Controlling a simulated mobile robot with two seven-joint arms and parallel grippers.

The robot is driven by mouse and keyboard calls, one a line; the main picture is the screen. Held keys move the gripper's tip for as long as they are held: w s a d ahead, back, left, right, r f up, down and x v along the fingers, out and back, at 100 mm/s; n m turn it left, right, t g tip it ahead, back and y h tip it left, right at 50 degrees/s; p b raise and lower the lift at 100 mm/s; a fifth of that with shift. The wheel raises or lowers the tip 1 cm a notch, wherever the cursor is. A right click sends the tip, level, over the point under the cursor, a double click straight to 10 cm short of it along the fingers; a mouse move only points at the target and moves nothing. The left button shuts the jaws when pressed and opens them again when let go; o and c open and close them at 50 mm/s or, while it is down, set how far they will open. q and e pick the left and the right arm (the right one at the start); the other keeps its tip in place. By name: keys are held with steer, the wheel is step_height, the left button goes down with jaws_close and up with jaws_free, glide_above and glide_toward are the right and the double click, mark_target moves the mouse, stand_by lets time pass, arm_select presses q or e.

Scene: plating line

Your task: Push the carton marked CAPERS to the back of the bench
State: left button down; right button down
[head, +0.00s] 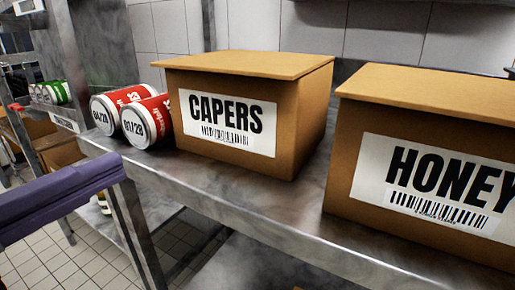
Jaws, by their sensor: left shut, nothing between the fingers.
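The carton marked CAPERS (300,120) is a brown closed box with a white label, upright on the grey metal bench (190,182). Its label side and right side show, and its back is hidden. Some bench surface shows in front of it. My left gripper (116,170), purple, comes in from the left, in front of the bench and to the left of the carton. It is shut and empty, apart from the carton. My right gripper is not in view.
A carton marked HONEY (345,190) stands to the right, nearer me, with a gap between the cartons. Two red cans (162,118) lie on their sides left of the CAPERS carton. A tiled wall (250,22) is behind. Green cans (55,92) are far left.

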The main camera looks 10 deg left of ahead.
mark_target(222, 115)
arm_select(q)
steer(key=x, duration=1.3)
steer(key=shift+w+d, duration=0.15)
steer(key=shift+w, duration=0.2)
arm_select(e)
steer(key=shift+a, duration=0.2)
arm_select(q)
steer(key=shift+r, duration=0.1)
